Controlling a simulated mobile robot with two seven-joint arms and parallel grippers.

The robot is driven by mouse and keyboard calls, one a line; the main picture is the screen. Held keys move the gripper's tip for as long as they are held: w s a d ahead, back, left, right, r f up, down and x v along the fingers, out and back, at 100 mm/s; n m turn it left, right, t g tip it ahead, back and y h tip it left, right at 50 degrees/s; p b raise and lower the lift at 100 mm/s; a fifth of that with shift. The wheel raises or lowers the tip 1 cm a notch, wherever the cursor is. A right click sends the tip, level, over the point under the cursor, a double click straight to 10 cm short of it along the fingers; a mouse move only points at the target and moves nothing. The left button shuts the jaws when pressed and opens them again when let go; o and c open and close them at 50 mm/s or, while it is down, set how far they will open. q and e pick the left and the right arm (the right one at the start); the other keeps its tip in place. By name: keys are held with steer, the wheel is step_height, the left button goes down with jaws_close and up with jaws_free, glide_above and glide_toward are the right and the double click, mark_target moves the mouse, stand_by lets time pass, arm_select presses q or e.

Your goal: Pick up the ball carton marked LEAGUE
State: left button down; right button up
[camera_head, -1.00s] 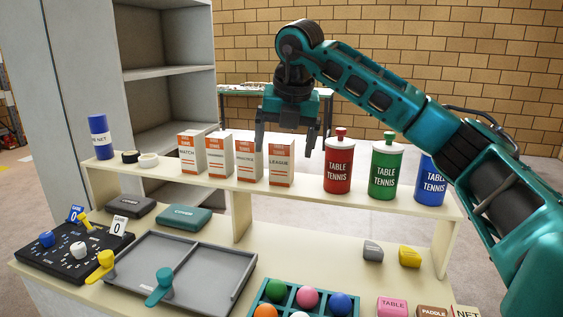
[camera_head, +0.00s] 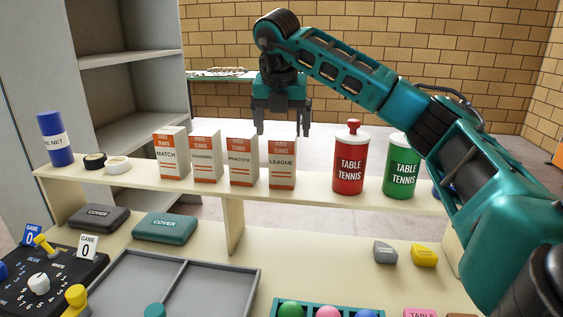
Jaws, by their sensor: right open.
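The LEAGUE carton (camera_head: 282,168) is a white box with an orange top band, upright on the raised shelf (camera_head: 320,203). It is the rightmost in a row with the MATCH carton (camera_head: 170,160), TRAINING carton (camera_head: 205,162) and PRACTICE carton (camera_head: 241,166). My right gripper (camera_head: 282,132) hangs fingers down, open and empty. In the picture its fingertips are just above the top of the LEAGUE carton, one toward each side; I cannot tell the exact depth. My left gripper is not in view.
A red TABLE TENNIS canister (camera_head: 350,165) stands right of the LEAGUE carton, with a green canister (camera_head: 402,170) beyond it. Grey trays (camera_head: 185,270) and covers lie on the lower counter.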

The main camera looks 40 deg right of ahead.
mark_target(283, 147)
steer(key=shift+x, duration=3.5)
steer(key=shift+a, duration=0.15)
steer(key=c, duration=1.1)
